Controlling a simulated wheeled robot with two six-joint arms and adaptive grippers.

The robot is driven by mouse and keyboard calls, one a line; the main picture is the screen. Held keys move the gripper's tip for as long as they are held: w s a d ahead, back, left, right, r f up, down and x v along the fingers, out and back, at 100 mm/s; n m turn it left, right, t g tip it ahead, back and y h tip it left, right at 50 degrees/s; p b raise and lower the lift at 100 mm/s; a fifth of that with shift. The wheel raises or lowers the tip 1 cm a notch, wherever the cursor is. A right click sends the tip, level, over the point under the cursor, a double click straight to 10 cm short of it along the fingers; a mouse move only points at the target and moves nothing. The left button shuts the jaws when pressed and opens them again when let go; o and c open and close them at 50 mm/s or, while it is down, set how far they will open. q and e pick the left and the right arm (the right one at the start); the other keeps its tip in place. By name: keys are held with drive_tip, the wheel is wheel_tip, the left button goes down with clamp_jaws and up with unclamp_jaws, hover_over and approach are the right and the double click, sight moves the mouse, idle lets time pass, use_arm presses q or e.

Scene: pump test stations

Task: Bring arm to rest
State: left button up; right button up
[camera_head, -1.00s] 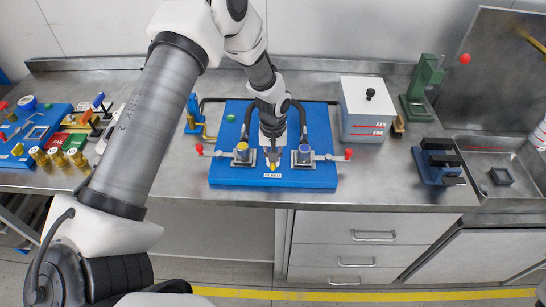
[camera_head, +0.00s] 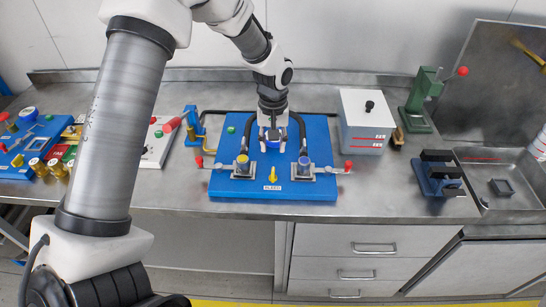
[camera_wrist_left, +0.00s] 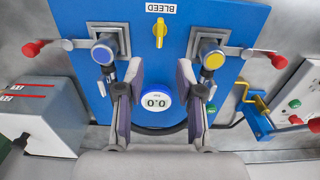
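My left arm (camera_head: 125,120) reaches in from the left over the blue pump board (camera_head: 225,170). My left gripper (camera_head: 272,138) hangs over the upper middle of the board with nothing between its fingers. In the left wrist view the two fingers of the gripper (camera_wrist_left: 161,75) stand apart. Between them shows a round gauge (camera_wrist_left: 157,99) reading 0.0. The yellow bleed knob (camera_head: 272,175) sits clear of the fingers, near the BLEED label; it also shows in the wrist view (camera_wrist_left: 160,34). My right gripper is not in view.
Valves with a yellow cap (camera_head: 242,160) and a blue cap (camera_head: 304,161) flank the knob, with red-tipped levers. A white-grey box (camera_head: 366,125), a green press (camera_head: 421,100) and a dark blue fixture (camera_head: 437,178) stand right. Steel bench (camera_head: 375,195) is bare in front.

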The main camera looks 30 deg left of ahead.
use_arm(q)
drive_tip(key=shift+r, duration=0.35)
drive_tip(key=s+f+g, duration=0.1)
drive_tip(key=s+f, duration=0.1)
drive_tip(key=f, duration=0.1)
drive_tip(key=s+f, duration=0.2)
drive_tip(key=f, duration=0.1)
drive_tip(key=s+d+f+g+b, duration=0.1)
drive_tip(key=f, duration=0.2)
drive_tip(key=shift+s+d+f+g, duration=0.1)
drive_tip(key=shift+s+f+g, duration=0.2)
drive_tip(key=shift+s+f, duration=0.1)
drive_tip(key=s+d+f+m+g+b, duration=0.1)
drive_tip(key=s+d+f, duration=0.2)
drive_tip(key=s+f, duration=0.45)
drive_tip(key=s+d+f+m, duration=0.15)
drive_tip(key=s+f, duration=0.25)
drive_tip(key=s, duration=0.6)
drive_tip(key=s+d+f+m+g+b, duration=0.1)
drive_tip(key=s+d+f, duration=0.2)
drive_tip(key=s+f, duration=0.45)
drive_tip(key=w+r+m+t, duration=0.1)
drive_tip(key=t, duration=0.1)
drive_tip(key=w+r+m+t, duration=0.1)
drive_tip(key=t, duration=0.1)
drive_tip(key=shift+w+a+r+m+t, duration=0.1)
drive_tip(key=shift+w+r+m+t, duration=0.05)
drive_tip(key=shift+w+m+t, duration=0.15)
